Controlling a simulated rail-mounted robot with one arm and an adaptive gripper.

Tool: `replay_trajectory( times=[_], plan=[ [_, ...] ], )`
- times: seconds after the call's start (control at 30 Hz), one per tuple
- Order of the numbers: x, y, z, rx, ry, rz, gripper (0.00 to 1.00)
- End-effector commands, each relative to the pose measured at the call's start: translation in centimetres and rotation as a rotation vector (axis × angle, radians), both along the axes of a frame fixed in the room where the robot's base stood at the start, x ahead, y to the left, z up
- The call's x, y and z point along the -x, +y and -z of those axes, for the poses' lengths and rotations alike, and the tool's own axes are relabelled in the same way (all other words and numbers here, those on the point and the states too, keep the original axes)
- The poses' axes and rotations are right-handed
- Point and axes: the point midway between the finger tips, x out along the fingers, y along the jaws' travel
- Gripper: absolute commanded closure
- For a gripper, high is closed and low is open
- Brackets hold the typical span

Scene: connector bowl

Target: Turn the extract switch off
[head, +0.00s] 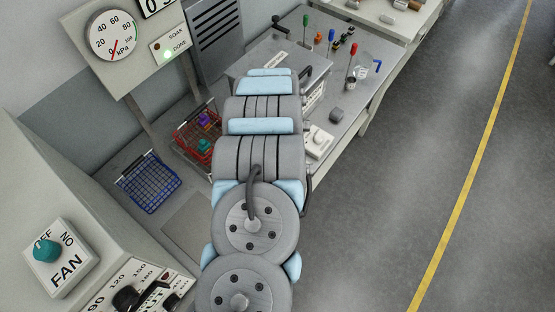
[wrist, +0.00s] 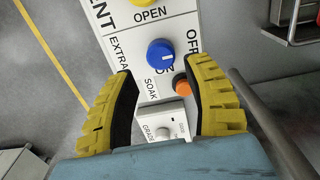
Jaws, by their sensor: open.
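The extract switch is a round blue knob (wrist: 161,55) on a white panel in the wrist view. My gripper (wrist: 160,72) is open, with yellow fingers and black pads on either side of the lower panel. The knob sits just past the fingertips, roughly centred between them; I cannot see contact. In the head view my arm hides the gripper and switch.
An orange button (wrist: 183,87) labelled "SOAK" and a grey "GRADE" switch (wrist: 166,132) lie between the fingers. A yellow knob (wrist: 143,2) is above the blue one. A teal FAN knob (head: 46,250), blue basket (head: 149,184) and red basket (head: 190,136) surround my arm.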

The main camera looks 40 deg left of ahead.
Motion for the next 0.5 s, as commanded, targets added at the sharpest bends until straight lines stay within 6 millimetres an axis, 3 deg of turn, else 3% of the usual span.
replay_trajectory(
  times=[0.17,0.5],
  plan=[
    [-0.1,-0.1,-2.2,0.001,-0.003,0.0,0.49],
    [-0.4,0.1,-4.1,-0.004,-0.007,0.001,0.49]
  ],
)
